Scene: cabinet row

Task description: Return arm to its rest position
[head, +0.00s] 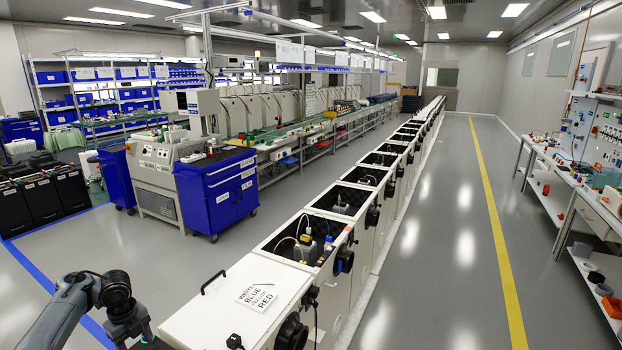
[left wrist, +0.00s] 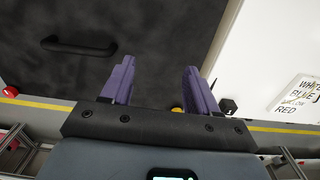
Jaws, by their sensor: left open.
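My left arm comes in at the lower left of the head view, and its wrist stands beside the nearest white cabinet (head: 232,300). In the left wrist view my left gripper (left wrist: 158,88) has its two purple fingers spread wide with nothing between them. Beyond the fingers is a dark panel (left wrist: 120,30) with a black handle (left wrist: 78,46); the gap between fingers and panel is hard to judge. My right gripper is in neither view.
A sign (head: 258,296) with colour words lies on the nearest cabinet's white top, by a black handle (head: 213,281). Open cabinets (head: 301,237) run away in a row. A blue drawer cart (head: 217,192) stands left of them. The aisle right of the row is clear.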

